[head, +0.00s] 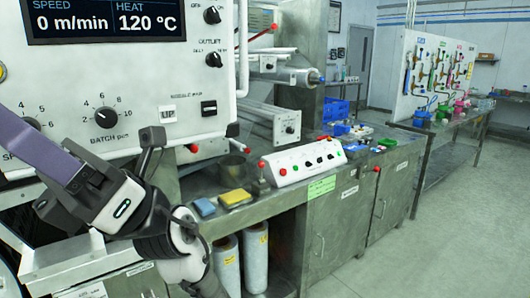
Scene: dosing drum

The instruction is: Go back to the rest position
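My gripper (108,172) is at the lower left of the head view, close to the camera and in front of the white machine panel. A dark finger-like part (152,140) stands up at its right side, apart from other dark parts on its left. A purple bar (35,148) runs from the left edge to the gripper. I cannot tell whether it is held or is part of my arm. My wrist (165,228) is bent below the gripper. The finger gap is not clearly visible.
The white panel (120,75) fills the upper left. A steel bench (260,205) carries a blue sponge (204,207), a yellow sponge (235,197) and a white button box (302,163). White rolls (255,258) stand underneath. Open floor (450,245) lies to the right.

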